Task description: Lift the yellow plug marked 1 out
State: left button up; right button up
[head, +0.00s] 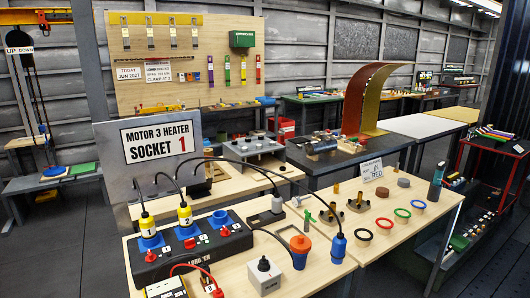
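A yellow plug that appears marked 1 (147,225) stands upright in the leftmost blue socket (151,243) of a black socket box (200,258). A black cable rises from its top. A second yellow plug, marked 2 (185,214), stands in the middle blue socket to its right. The third blue socket (219,219) holds no plug. Red switches sit along the front of the box. A sign (160,143) behind reads "MOTOR 3 HEATER SOCKET 1". Neither of my grippers is in view.
Cables arch over the box. A red lead (196,266) lies in front. Coloured rings (402,213) sit farther right.

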aim_at(147, 224)
jog(key=i+j, duration=0.1)
jog(key=j, duration=0.45)
jog(key=i+j, duration=0.1)
jog(key=j, duration=0.45)
jog(key=i+j+z, duration=0.1)
jog(key=j, duration=0.45)
